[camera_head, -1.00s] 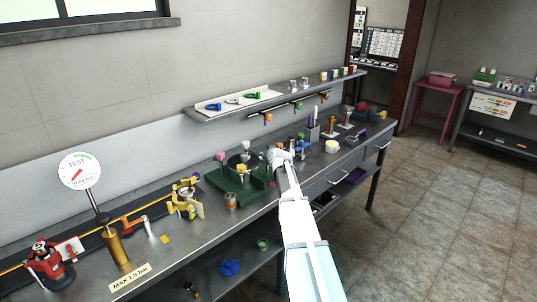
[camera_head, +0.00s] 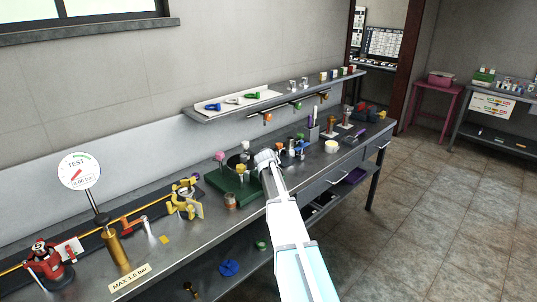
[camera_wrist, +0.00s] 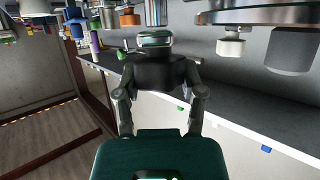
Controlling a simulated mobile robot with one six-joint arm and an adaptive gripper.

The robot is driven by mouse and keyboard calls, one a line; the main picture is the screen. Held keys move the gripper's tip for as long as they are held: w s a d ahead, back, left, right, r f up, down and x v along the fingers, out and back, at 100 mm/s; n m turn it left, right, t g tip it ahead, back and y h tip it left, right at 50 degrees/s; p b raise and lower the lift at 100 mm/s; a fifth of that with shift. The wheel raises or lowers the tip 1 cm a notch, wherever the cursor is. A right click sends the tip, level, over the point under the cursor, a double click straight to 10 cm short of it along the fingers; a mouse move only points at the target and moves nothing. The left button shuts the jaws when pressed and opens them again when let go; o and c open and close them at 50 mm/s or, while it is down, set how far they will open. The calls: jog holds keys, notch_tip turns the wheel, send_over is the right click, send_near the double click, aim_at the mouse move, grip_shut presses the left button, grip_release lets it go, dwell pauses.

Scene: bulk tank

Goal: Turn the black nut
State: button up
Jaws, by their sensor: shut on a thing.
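My gripper (camera_head: 266,158) is at the green stand (camera_head: 222,184) on the steel bench in the head view, at the stand's right side. In the wrist view my gripper (camera_wrist: 157,62) is shut, its dark fingers drawn in toward a black mass at their ends. I cannot separate the black nut from the dark fingertips there. A green and pale piece (camera_wrist: 155,38) shows just beyond the tips. In the head view my arm and gripper hide the nut and the right part of the stand.
A round test gauge (camera_head: 79,171) on a brass post stands at the left. Small coloured parts lie to the right. A wall shelf (camera_head: 270,101) hangs above. The floor at right is clear.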

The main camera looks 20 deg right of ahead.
jog(key=shift+w+a+m+g+h, duration=0.15)
jog(key=shift+m+g+h, duration=0.65)
jog(key=shift+m+h, duration=0.55)
jog(key=shift+m+g+h, duration=0.75)
jog(key=shift+m+g, duration=0.15)
jog(key=shift+m, duration=0.05)
jog(key=shift+m+g+h, duration=0.5)
jog(key=shift+m+g, duration=0.2)
jog(key=shift+m, duration=0.1)
jog(key=o, duration=1)
jog(key=shift+a+f, duration=0.1)
jog(key=shift+o, duration=0.8)
